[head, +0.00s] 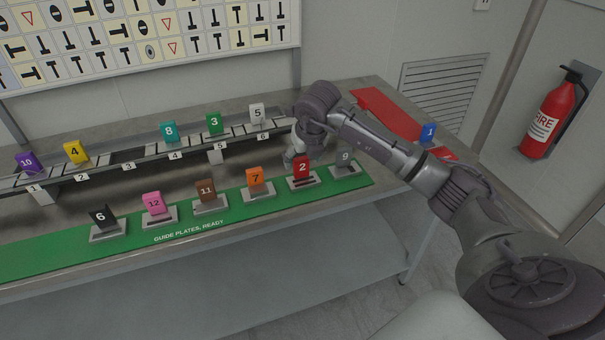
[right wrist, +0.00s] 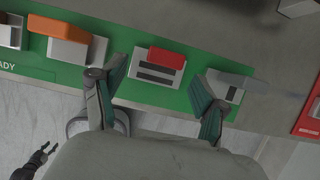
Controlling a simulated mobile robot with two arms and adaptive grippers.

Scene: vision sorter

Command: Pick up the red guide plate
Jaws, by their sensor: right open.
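The red guide plate (head: 302,164), marked 2, stands upright in a grey base on the green strip, between the orange plate and the grey plate. It also shows in the right wrist view (right wrist: 166,58), seen from above. My right gripper (head: 293,152) is open and empty above and beside it; its fingers are partly hidden in the head view. In the right wrist view the gripper's two fingers (right wrist: 160,82) are spread apart, with the red plate showing between and beyond their tips. My left gripper is not in the head view.
The orange plate 7 (head: 256,180) and grey plate 9 (head: 345,158) stand close on either side. Several other plates share the green strip (head: 125,245). Behind runs a numbered rail (head: 142,157) with more plates. A blue plate (head: 429,131) stands near the red mat (head: 375,104).

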